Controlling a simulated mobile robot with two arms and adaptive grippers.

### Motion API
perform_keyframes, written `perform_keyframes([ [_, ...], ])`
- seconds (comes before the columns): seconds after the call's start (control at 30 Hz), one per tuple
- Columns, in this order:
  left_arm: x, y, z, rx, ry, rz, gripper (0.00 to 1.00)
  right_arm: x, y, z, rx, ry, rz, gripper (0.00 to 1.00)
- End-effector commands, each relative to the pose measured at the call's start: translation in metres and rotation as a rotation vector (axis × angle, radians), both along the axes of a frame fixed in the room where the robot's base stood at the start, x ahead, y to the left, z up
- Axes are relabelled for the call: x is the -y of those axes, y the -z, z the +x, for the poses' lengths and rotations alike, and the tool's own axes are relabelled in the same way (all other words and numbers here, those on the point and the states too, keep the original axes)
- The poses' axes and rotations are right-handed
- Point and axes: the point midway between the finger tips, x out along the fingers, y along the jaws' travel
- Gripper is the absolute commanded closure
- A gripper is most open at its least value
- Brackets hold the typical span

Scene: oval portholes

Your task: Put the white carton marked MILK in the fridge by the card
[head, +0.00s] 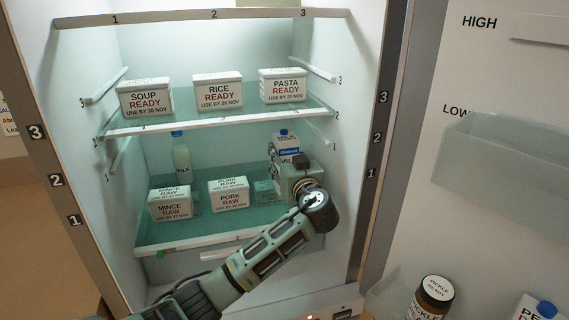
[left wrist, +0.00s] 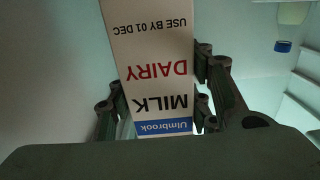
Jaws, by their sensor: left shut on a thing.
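The white MILK carton (head: 285,142) with a blue cap and blue band is inside the fridge, above the right part of the lower shelf (head: 185,244). It looks upright. My left gripper (head: 293,170) is around it, and its arm hides the carton's lower part. In the left wrist view, the carton (left wrist: 150,65) sits between the two fingers (left wrist: 155,95), its print reading MILK, DAIRY, USE BY 01 DEC. I cannot tell whether its base touches the shelf. A card (head: 8,117) shows only partly at the left edge. My right gripper is not in view.
MINCE RAW (head: 169,204) and PORK RAW (head: 228,194) boxes stand left on the lower shelf, with a milk bottle (head: 181,155) behind. SOUP (head: 145,97), RICE (head: 218,91) and PASTA (head: 283,85) boxes stand on the shelf above. The open door has a bin (head: 510,165) and a pickle jar (head: 432,297).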

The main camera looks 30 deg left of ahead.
Motion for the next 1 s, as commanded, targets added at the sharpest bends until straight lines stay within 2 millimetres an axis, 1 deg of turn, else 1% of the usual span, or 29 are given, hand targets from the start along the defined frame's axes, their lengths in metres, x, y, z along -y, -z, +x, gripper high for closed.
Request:
perform_keyframes([
  [0.03, -0.005, -0.004, 0.004, 0.002, -0.002, 0.004, 1.0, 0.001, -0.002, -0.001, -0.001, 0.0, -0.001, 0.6],
  [0.17, -0.01, -0.002, 0.009, 0.003, 0.001, 0.002, 1.0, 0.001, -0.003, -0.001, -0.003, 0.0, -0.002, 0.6],
  [0.27, -0.011, 0.008, 0.009, 0.0, 0.0, 0.003, 1.0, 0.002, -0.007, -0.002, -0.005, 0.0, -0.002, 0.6],
  [0.4, -0.011, 0.026, 0.009, 0.0, 0.001, 0.004, 1.0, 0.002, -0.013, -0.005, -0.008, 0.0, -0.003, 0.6],
  [0.5, -0.011, 0.032, 0.009, 0.002, 0.001, 0.002, 1.0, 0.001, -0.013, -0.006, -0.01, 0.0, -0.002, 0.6],
  [0.73, -0.01, 0.034, 0.009, 0.003, 0.001, 0.001, 1.0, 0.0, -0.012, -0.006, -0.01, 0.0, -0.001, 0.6],
  [0.9, -0.01, 0.038, 0.009, 0.003, 0.001, 0.001, 1.0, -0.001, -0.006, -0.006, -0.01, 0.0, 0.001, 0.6],
  [0.93, -0.01, 0.04, 0.009, -0.001, 0.001, -0.001, 0.53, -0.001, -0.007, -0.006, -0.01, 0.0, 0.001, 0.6],
  [1.0, -0.01, 0.039, 0.009, -0.001, 0.001, -0.001, 0.47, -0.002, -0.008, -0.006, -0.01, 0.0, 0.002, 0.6],
])
